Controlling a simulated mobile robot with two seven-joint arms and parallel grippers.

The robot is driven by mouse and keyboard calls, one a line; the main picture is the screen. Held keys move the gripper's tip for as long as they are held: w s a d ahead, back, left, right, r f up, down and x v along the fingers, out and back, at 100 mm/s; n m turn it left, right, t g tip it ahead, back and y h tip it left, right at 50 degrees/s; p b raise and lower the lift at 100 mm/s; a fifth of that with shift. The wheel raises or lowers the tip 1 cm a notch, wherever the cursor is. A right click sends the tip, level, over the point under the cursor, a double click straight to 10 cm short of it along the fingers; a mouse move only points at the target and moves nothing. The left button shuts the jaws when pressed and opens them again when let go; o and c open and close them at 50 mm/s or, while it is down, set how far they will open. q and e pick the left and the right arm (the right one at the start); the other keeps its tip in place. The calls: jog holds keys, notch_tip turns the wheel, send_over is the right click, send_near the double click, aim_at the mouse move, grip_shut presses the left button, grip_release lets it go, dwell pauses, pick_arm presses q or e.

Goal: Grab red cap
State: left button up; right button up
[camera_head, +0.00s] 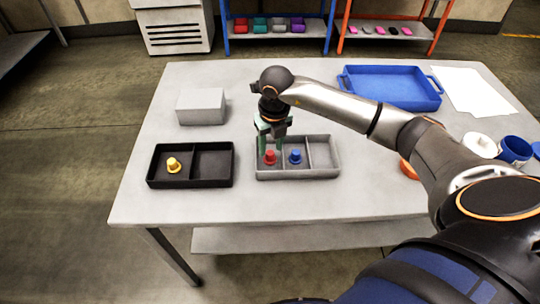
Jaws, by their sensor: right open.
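A red cap (270,157) stands in the left compartment of the grey divided tray (298,175). A blue cap (295,156) stands in the middle compartment of the same tray. My right gripper (272,148) points down over the left compartment, with its green fingers open and their tips close around or beside the red cap. I cannot tell whether they touch it. A yellow cap (173,165) stands in the left compartment of the black tray (190,184). My left gripper is not in view.
A light grey box (201,106) stands behind the black tray. A blue tray (390,88) and a white sheet (473,91) lie at the back right. A blue cup (514,150) and a white container (480,145) stand at the right. The table's front left is clear.

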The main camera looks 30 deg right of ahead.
notch_tip(320, 180, down, 2)
jog(key=shift+w+f, duration=0.1)
jog(key=shift+w, duration=0.05)
grip_shut()
dwell(0.3)
